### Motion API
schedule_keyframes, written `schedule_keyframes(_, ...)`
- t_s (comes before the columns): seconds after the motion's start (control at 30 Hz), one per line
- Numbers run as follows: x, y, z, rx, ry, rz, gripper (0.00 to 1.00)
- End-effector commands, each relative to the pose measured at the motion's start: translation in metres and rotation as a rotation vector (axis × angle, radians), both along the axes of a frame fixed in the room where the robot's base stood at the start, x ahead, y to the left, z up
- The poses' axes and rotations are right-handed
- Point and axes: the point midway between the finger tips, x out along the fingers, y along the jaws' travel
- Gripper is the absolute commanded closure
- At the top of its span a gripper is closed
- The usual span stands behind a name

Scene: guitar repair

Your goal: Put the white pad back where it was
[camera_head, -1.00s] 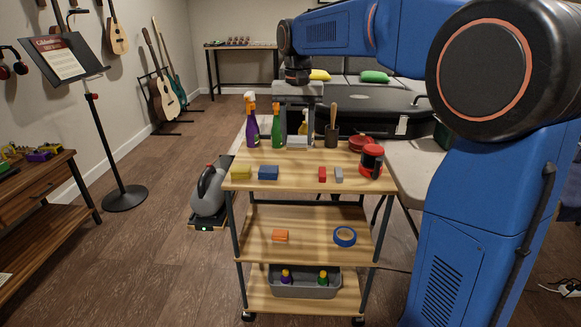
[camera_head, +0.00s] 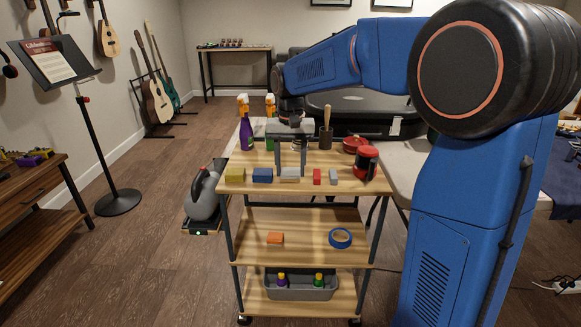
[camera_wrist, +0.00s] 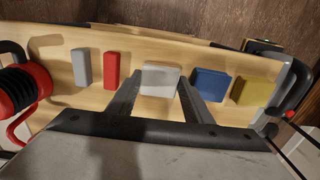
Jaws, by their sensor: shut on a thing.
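The white pad (camera_head: 290,175) is a small pale block at the front of the cart's top shelf (camera_head: 340,185). It sits in the row between the blue block (camera_head: 263,175) and the red block (camera_head: 317,176). My gripper (camera_head: 290,163) points down and is shut on the white pad, one finger at each side. The wrist view shows the white pad (camera_wrist: 160,79) between the fingers, at about the level of its neighbours. I cannot tell whether its underside touches the wood.
A yellow block (camera_head: 235,175) and a grey block (camera_head: 333,176) stand further out in the row. A purple spray bottle (camera_head: 246,132), a brush holder (camera_head: 326,138) and a red-black jar (camera_head: 367,162) stand on the same shelf.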

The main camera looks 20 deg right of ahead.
Motion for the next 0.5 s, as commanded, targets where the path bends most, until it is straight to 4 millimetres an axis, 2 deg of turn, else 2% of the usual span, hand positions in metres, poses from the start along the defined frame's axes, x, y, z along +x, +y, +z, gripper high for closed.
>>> schedule_keyframes(0.3, -0.0002, 0.0000, -0.0029, 0.000, 0.001, 0.000, 0.75)
schedule_keyframes(0.33, -0.0002, 0.0000, -0.0025, 0.000, 0.000, 0.000, 0.47)
schedule_keyframes(0.37, -0.0001, -0.0001, -0.0024, 0.000, 0.000, 0.000, 0.40)
schedule_keyframes(0.4, -0.0001, -0.0001, -0.0023, 0.000, 0.000, 0.000, 0.35)
schedule_keyframes(0.5, -0.0001, -0.0001, -0.0023, 0.000, 0.000, 0.000, 0.35)
